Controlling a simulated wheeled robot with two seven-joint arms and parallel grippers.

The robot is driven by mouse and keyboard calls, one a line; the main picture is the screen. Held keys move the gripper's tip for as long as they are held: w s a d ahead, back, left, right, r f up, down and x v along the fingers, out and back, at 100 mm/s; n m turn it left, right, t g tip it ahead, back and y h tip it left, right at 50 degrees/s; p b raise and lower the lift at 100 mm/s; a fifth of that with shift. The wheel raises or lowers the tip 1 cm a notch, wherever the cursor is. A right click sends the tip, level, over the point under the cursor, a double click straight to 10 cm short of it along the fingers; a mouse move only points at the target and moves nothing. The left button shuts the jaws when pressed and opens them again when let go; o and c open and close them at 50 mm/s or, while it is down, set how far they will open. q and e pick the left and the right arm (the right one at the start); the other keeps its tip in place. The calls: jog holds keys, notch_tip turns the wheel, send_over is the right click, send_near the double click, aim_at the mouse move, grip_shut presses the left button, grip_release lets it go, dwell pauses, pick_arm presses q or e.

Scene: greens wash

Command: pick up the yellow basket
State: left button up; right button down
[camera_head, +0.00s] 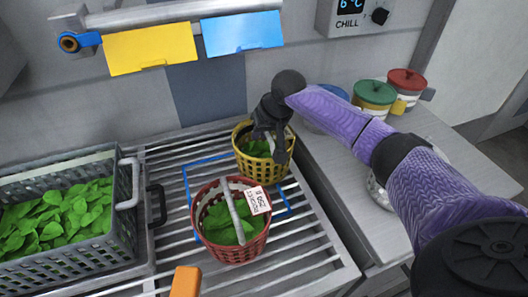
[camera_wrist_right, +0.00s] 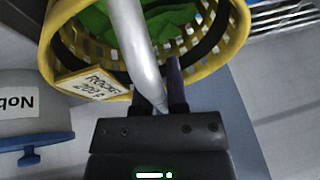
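The yellow basket (camera_head: 243,166) stands at the back right of the slatted rack, with green leaves inside. My right gripper (camera_head: 271,150) reaches down over it from above. In the right wrist view, the basket (camera_wrist_right: 236,35) fills the top, with a white tag on its rim. Its grey handle (camera_wrist_right: 130,40) runs down between the dark fingers of the gripper (camera_wrist_right: 166,95), which look closed on it. The fingers partly hide the basket in the head view. Whether it touches the rack is hard to tell. My left gripper is out of view.
A red basket (camera_head: 236,252) of leaves with a price tag stands just in front. A grey crate (camera_head: 122,222) of leaves is at left. Lidded jars (camera_head: 374,97) stand on the right counter (camera_head: 330,160). An orange object (camera_head: 186,282) is at the front.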

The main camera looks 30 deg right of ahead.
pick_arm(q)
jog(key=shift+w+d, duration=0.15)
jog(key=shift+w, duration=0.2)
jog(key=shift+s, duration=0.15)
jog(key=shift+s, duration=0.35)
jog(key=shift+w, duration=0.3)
